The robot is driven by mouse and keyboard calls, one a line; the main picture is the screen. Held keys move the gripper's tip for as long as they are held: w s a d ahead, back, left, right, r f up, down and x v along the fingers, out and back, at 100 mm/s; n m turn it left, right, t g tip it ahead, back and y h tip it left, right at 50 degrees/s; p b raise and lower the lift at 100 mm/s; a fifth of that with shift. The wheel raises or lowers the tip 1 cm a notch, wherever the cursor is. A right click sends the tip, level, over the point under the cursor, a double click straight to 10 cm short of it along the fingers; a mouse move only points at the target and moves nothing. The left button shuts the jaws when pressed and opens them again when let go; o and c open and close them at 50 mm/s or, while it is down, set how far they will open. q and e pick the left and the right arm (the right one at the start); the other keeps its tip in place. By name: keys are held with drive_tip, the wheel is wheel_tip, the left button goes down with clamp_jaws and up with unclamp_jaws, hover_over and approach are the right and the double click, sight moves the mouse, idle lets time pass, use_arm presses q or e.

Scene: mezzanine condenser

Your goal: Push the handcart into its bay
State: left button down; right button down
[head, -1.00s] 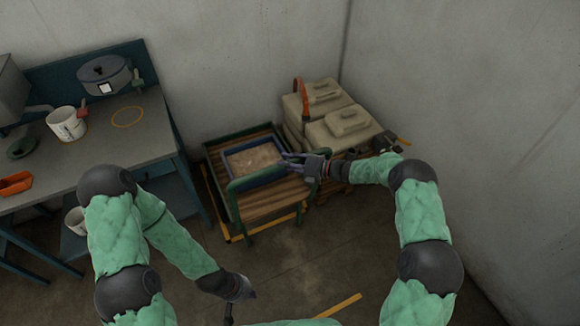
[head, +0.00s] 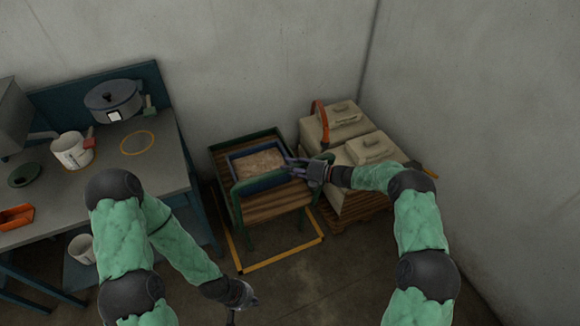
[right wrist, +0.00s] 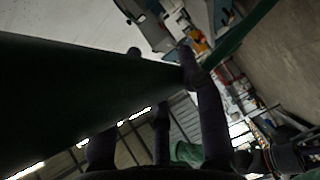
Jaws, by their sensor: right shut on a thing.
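The handcart (head: 276,207) has a green tubular frame and a slatted wooden deck. It carries a blue crate (head: 262,182) with pale brown contents. The bay is a yellow outline on the floor (head: 285,256); its left and near lines show, with bare floor between the near line and the cart. The far side is hidden. My right gripper (head: 299,168) is shut on the green handle at the cart's near top end. In the right wrist view the dark handle bar (right wrist: 90,90) passes between the fingers. My left gripper (head: 238,303) hangs low, clear of the cart; its fingers are unclear.
A workbench (head: 150,176) with a pot (head: 112,103) and a white mug (head: 72,152) stands left of the cart. Beige cases (head: 370,150) sit on a wooden pallet (head: 362,208) close to its right. Walls close the back and right. The near floor is clear.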

drive_tip(key=shift+w+r, duration=0.1)
drive_tip(key=shift+w, duration=0.1)
drive_tip(key=c, duration=0.8)
unclamp_jaws()
drive_tip(key=shift+o, duration=0.3)
drive_tip(key=shift+w+a, duration=0.1)
drive_tip(key=shift+w, duration=0.05)
drive_tip(key=v, duration=1.2)
